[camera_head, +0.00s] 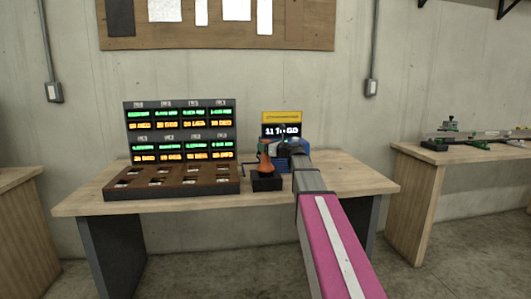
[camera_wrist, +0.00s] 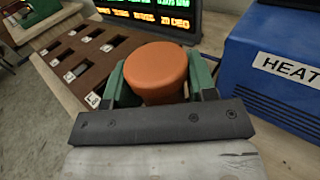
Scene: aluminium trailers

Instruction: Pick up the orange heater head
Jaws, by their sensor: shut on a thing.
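The orange heater head (camera_wrist: 157,70) has a round, flat top and sits between the two green fingers of my gripper (camera_wrist: 158,84) in the wrist view. The fingers are shut on it from both sides. In the head view the orange heater head (camera_head: 265,163) shows just above a small black block (camera_head: 266,182) on the table. I cannot tell whether it still touches that block. My gripper is partly hidden behind my arm in the head view.
A brown slotted rack (camera_head: 172,181) with a lit display board (camera_head: 181,132) stands to the left. A blue box labelled HEAT (camera_wrist: 285,78) is close on the right. A yellow and black sign (camera_head: 281,124) stands behind. The wooden table's (camera_head: 340,175) right side is clear.

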